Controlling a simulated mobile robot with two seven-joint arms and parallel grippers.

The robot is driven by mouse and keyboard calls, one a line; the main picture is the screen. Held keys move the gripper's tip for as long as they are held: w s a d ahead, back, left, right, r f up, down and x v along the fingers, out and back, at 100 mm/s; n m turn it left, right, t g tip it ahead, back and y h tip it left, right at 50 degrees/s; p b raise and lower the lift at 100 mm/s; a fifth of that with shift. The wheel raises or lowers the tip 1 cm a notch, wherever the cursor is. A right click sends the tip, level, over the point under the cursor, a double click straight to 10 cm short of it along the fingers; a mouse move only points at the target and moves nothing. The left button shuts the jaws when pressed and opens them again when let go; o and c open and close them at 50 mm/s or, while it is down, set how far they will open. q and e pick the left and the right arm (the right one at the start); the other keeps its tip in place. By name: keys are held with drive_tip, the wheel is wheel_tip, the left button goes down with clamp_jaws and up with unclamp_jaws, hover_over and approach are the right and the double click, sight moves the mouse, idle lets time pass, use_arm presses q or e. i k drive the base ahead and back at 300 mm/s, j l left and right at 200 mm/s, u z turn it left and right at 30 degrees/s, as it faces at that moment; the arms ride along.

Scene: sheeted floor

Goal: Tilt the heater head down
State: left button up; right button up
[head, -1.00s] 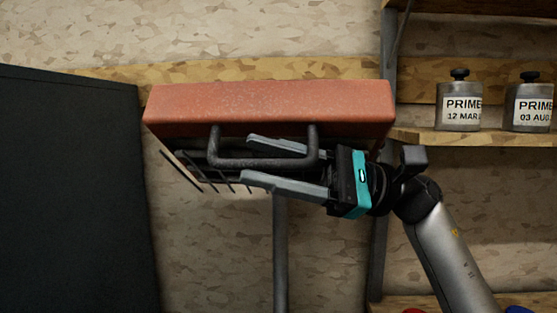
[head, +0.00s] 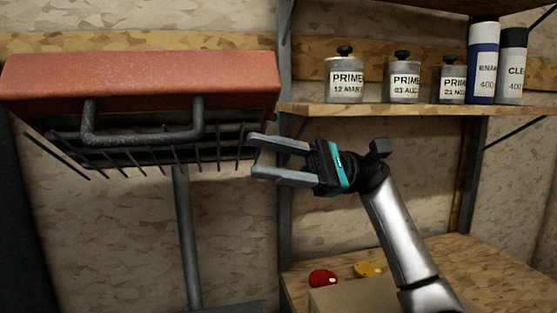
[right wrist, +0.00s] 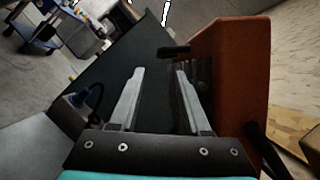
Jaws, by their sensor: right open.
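The heater head (head: 150,80) is an orange-red box at the left of the head view, on a grey post (head: 186,235). Its dark U-shaped handle (head: 142,137) hangs at the front, with a wire grille (head: 215,152) along the underside. My right gripper (head: 254,156) is open and empty, just right of the grille's right end and apart from the handle. In the right wrist view the open fingers (right wrist: 160,72) point alongside the orange heater head (right wrist: 235,80), which fills the right side. My left gripper is not in view.
A wall shelf (head: 400,109) at the right holds primer cans (head: 345,80) and taller cans (head: 483,65). Below, a lower shelf (head: 470,265) bears a red item (head: 322,278) and a yellow item (head: 368,269). A dark panel (head: 18,240) stands at the far left.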

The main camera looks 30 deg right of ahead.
sight(118, 110)
drive_tip(key=k, duration=1.5)
